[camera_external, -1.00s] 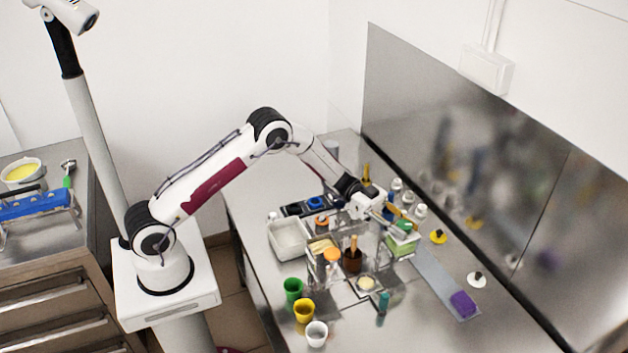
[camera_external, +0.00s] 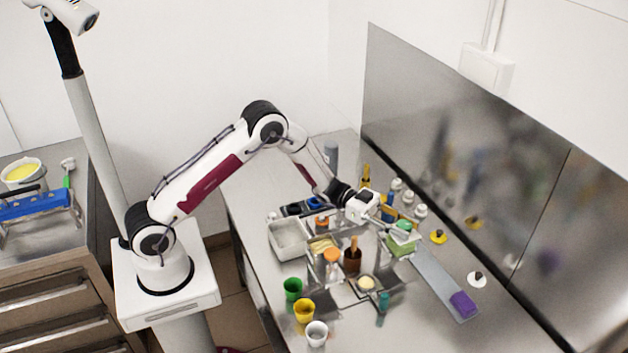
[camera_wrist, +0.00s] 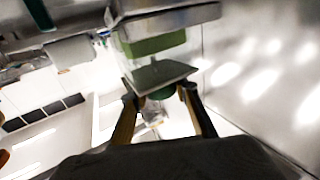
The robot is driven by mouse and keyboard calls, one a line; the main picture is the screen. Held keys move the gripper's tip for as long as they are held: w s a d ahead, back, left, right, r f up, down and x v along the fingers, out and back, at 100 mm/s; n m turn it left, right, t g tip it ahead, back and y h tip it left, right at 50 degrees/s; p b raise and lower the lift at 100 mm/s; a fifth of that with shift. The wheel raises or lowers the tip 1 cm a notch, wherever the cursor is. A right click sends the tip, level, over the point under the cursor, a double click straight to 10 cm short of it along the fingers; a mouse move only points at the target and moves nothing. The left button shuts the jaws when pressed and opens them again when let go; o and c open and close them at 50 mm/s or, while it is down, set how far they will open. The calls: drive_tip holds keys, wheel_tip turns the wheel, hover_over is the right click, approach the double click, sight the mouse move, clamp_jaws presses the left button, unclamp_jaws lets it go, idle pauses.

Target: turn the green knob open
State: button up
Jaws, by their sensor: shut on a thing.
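The green knob (camera_wrist: 160,92) is a small dark green round piece in the wrist view, under a flat plate and a green block (camera_wrist: 152,44). My gripper (camera_wrist: 158,95) has one fingertip on each side of the knob and is shut on it. In the external view my gripper (camera_external: 400,229) reaches down from the left to the green-topped box (camera_external: 401,245) on the steel counter. The knob cannot be told apart from the box and fingers there.
Several bottles (camera_external: 420,211) stand behind my gripper. A purple block (camera_external: 463,304) lies on a grey strip to the right. A white tray (camera_external: 270,240), a brown jar (camera_external: 352,262) and several cups (camera_external: 304,310) are left and in front. The steel back wall (camera_external: 480,190) is close behind.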

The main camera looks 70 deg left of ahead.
drive_tip(key=shift+n+t+y, duration=1.3)
drive_tip(key=shift+n+t, duration=0.2)
drive_tip(key=shift+t, duration=0.4)
drive_tip(key=shift+n+t+y, duration=0.3)
drive_tip(key=shift+t, duration=0.1)
drive_tip(key=o, duration=1.1)
drive_tip(key=shift+v, duration=6)
drive_tip(key=shift+r, duration=0.1)
